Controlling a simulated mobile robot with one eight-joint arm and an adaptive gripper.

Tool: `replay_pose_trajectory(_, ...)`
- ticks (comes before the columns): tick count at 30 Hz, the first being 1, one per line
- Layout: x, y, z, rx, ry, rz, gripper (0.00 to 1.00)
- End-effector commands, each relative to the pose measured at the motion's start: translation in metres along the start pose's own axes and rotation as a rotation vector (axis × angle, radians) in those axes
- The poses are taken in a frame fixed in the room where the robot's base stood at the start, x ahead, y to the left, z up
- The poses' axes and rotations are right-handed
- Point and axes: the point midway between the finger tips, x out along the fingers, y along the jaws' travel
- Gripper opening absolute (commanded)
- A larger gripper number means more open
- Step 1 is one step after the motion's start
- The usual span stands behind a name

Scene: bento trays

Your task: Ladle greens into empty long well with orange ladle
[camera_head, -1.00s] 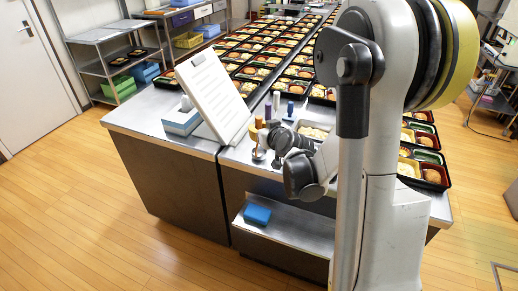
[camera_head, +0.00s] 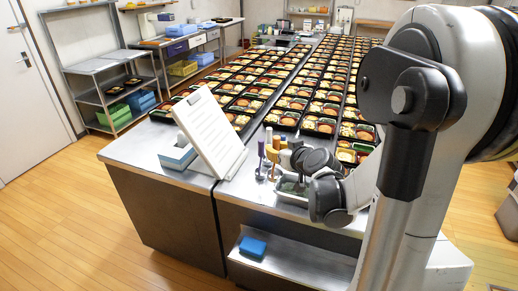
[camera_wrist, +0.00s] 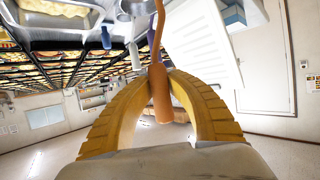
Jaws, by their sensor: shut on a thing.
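In the wrist view my gripper (camera_wrist: 158,72) has its yellow ribbed fingers closed on the orange ladle's handle (camera_wrist: 161,98). The ladle's thin orange shaft runs up out of the top of the picture, and its bowl cannot be made out. In the head view my gripper (camera_head: 283,158) is by the cluster of upright handles, partly hidden by my wrist. A metal pan (camera_head: 291,189) sits on the counter below my wrist; its contents are not clear. Black bento trays (camera_head: 319,126) with food stand in rows behind. I cannot pick out an empty long well.
Purple (camera_head: 261,146), white (camera_wrist: 134,56) and blue (camera_wrist: 106,38) handles stand close to the orange one. A white slanted board (camera_head: 210,131) and a blue-white box (camera_head: 178,154) are to the left. A blue block (camera_head: 253,246) lies on the lower shelf.

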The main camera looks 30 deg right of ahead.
Motion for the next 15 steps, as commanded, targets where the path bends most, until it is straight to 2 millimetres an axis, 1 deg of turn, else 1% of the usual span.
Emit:
replay_pose_trajectory(1,-0.009,0.007,-0.005,0.002,0.000,0.004,0.00)
replay_pose_trajectory(3,-0.018,0.014,-0.007,0.001,0.000,0.003,0.00)
replay_pose_trajectory(6,-0.025,0.025,-0.012,0.000,-0.002,0.003,0.00)
replay_pose_trajectory(9,-0.025,0.045,-0.020,-0.001,-0.006,0.002,0.00)
replay_pose_trajectory(12,-0.021,0.060,-0.023,-0.003,-0.009,-0.002,0.00)
replay_pose_trajectory(15,-0.018,0.065,-0.020,-0.006,-0.012,-0.006,0.00)
